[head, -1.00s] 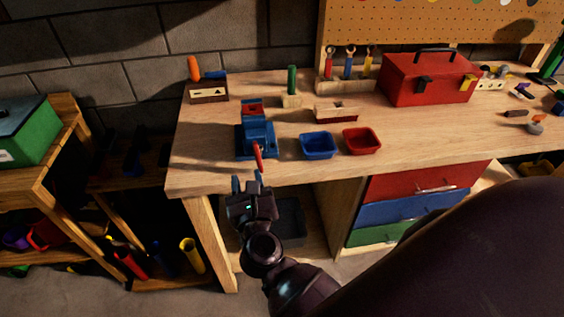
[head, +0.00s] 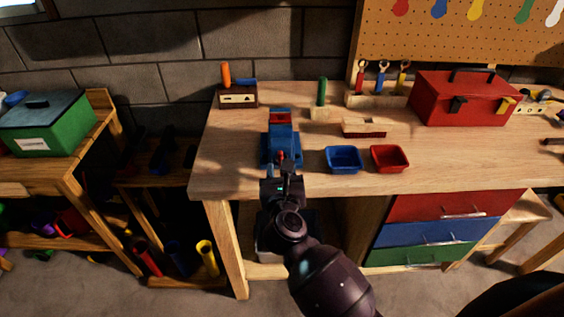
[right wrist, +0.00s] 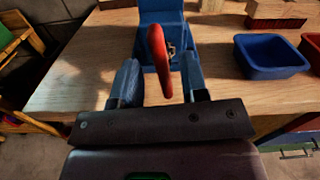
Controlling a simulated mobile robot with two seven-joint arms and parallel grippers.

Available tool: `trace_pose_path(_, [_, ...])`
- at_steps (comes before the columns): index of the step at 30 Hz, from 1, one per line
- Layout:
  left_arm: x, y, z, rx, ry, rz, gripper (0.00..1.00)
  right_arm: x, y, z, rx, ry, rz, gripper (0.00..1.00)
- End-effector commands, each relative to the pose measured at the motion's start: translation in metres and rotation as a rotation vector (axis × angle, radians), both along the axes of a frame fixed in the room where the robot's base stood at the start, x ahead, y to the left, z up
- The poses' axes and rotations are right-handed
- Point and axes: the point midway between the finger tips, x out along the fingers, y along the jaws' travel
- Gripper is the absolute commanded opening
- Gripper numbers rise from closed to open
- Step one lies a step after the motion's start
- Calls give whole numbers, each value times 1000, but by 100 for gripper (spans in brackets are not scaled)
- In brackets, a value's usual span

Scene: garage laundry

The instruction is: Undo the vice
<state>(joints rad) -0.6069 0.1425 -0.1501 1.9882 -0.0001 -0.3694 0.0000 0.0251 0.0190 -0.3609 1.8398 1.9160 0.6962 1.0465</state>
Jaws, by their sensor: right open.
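The blue vice (head: 272,148) stands near the left front of the workbench, with a red piece (head: 280,118) at its top. Its red handle (right wrist: 157,52) stands out toward me in the right wrist view. My right gripper (right wrist: 160,66) is open, with one blue-grey finger on each side of the handle. Gaps show between the handle and both fingers, so it is not gripped. In the head view my right gripper (head: 284,172) is right in front of the vice and hides most of the handle. My left gripper is not in view.
A blue tray (head: 344,170) and a red tray (head: 390,170) sit right of the vice. Behind are a wooden block with a red edge (head: 364,134), a green-handled tool (head: 322,92) and a red toolbox (head: 463,104). Bare benchtop lies left of the vice.

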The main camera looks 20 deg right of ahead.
Motion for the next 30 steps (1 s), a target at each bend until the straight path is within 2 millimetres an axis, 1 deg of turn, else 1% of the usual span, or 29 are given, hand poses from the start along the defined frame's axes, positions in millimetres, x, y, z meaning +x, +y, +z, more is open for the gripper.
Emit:
trace_pose_path(1, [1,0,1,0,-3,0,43,7,-2,1,-2,-1,0,40])
trace_pose_path(6, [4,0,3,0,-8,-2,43,22,-6,0,-2,1,0,40])
trace_pose_path(11, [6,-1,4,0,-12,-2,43,27,-8,0,0,0,0,40])
trace_pose_path(18, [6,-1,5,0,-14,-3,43,27,-8,0,0,0,0,40])
trace_pose_path(26, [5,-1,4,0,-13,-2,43,27,-8,0,0,0,0,1])
trace_pose_path(30, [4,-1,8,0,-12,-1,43,27,-8,1,-15,5,0,0])
